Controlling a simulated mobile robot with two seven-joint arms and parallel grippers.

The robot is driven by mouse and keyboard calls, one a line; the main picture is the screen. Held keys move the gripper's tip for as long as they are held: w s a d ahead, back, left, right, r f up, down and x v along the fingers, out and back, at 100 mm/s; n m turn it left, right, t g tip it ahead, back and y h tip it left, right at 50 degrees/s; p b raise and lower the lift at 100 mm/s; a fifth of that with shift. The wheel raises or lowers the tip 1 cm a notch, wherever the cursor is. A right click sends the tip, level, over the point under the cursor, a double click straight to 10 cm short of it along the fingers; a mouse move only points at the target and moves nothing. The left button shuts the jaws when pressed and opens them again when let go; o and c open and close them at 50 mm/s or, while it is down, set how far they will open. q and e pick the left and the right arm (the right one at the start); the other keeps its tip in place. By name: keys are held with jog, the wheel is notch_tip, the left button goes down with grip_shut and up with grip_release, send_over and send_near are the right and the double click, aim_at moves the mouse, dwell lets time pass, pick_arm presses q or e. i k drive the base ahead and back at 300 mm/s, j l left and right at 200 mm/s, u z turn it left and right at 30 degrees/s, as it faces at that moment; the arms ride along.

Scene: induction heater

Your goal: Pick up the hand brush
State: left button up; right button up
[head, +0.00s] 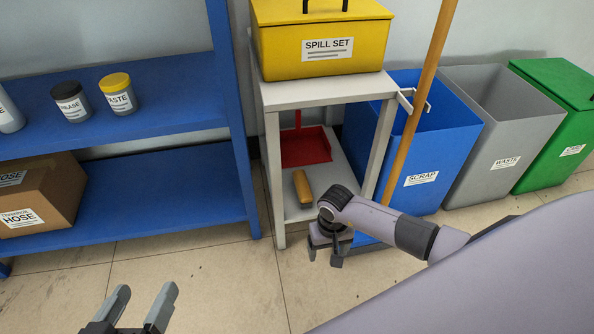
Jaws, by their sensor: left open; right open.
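What looks like the hand brush (303,187), a short orange-yellow block, lies on the lower shelf (335,180) of a grey stand. It is just in front of a red dustpan (306,147). My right gripper (324,258) is open, pointing down in front of the stand, lower in the picture and slightly right of the brush, apart from it. My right wrist covers part of the lower shelf's front. My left gripper (145,292) is open and empty at the bottom left, well away from the brush.
A yellow spill set box (320,45) stands on the stand's top. A wooden pole (418,95) leans in a side bracket. Blue (430,150), grey (505,125) and green (560,140) bins stand at right. A blue rack (165,180) stands left. Floor in front is clear.

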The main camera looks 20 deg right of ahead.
aim_at(304, 196)
jog(key=i+l, duration=0.15)
jog(key=i, duration=0.3)
jog(key=i+l, duration=0.2)
jog(key=i, duration=0.25)
